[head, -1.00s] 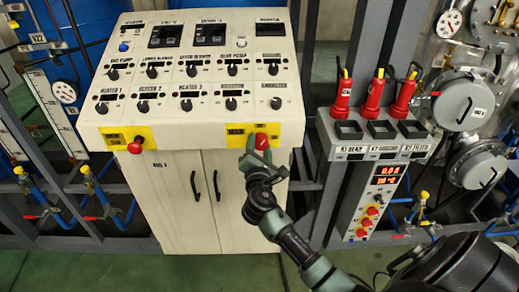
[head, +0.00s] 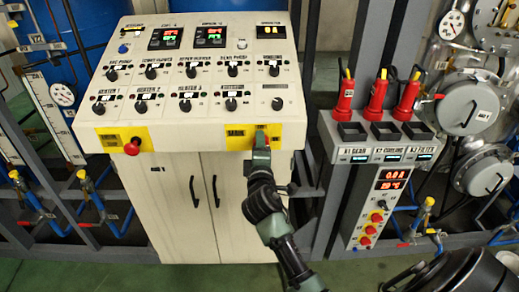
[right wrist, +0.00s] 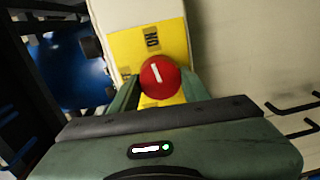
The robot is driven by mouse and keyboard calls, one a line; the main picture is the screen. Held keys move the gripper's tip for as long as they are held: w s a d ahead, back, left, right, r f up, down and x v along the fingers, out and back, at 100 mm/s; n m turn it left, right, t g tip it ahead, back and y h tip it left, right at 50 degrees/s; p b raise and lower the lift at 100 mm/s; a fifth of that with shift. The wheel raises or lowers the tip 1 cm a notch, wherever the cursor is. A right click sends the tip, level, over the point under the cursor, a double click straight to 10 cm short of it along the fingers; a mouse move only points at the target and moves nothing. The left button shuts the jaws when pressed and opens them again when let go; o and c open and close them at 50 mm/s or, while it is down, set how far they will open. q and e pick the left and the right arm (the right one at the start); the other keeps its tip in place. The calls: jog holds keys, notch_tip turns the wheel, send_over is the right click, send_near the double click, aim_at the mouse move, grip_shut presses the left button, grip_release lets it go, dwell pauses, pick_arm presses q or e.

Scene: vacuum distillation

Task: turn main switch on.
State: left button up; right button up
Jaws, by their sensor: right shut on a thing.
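The main switch is a red knob on a yellow plate (head: 236,138) at the right of the cabinet's front edge. In the right wrist view the red knob (right wrist: 160,77) faces me, with a white mark slightly tilted from the plate's long direction. My right gripper (head: 261,152) is at the knob and hides most of it in the head view. In the wrist view its two fingers (right wrist: 158,92) are on either side of the knob, shut on it. My left gripper is not in view.
The control panel (head: 190,75) above has lit displays. A second red knob (head: 132,146) sits on a yellow plate at the left. Cabinet door handles (head: 195,192) stick out below.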

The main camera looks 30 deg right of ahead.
jog(key=shift+f+m, duration=0.1)
jog(key=shift+m, duration=0.7)
jog(key=o, duration=1.4)
jog(key=shift+s+a+b, duration=0.1)
jog(key=shift+b, duration=0.2)
jog(key=b+v, duration=0.1)
jog(key=v, duration=0.6)
jog(key=shift+s+a+b, duration=0.1)
jog(key=shift+s+b, duration=0.25)
jog(key=shift+b, duration=0.05)
